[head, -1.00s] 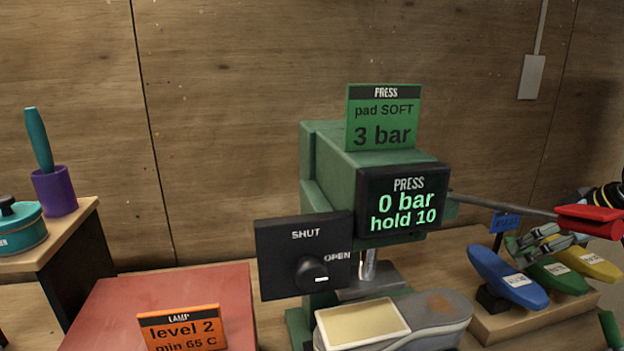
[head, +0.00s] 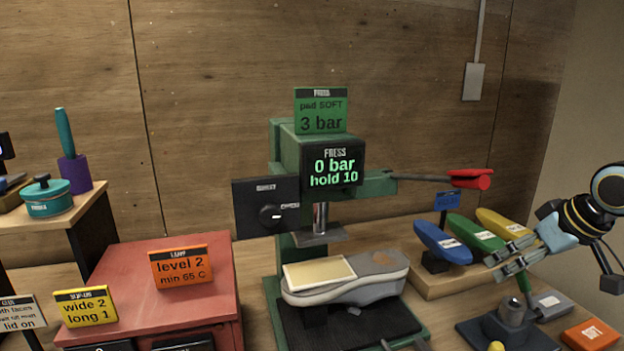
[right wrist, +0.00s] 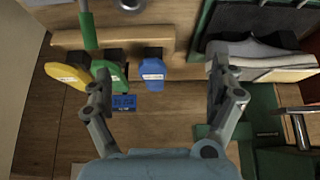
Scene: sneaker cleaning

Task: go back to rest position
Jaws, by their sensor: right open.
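My right gripper (head: 512,257) is open and empty in the head view, in front of the blue, green and yellow sole-shaped pieces at the right. In the right wrist view its two fingers (right wrist: 160,95) are spread wide with nothing between them. The green press (head: 290,160) stands mid-table; its display reads 0 bar, hold 10. The red-tipped press lever (head: 470,179) points right, apart from my gripper. A grey shoe sole (head: 365,278) with a pale pad (head: 320,272) lies on the press base. My left gripper is not in view.
The blue piece (head: 442,243), green piece (head: 475,233) and yellow piece (head: 503,224) stand on a wooden rack (head: 440,285). A dark stand (head: 510,330) and an orange box (head: 590,334) are at front right. A red lamp box (head: 215,300) and teal pot (head: 47,198) are left.

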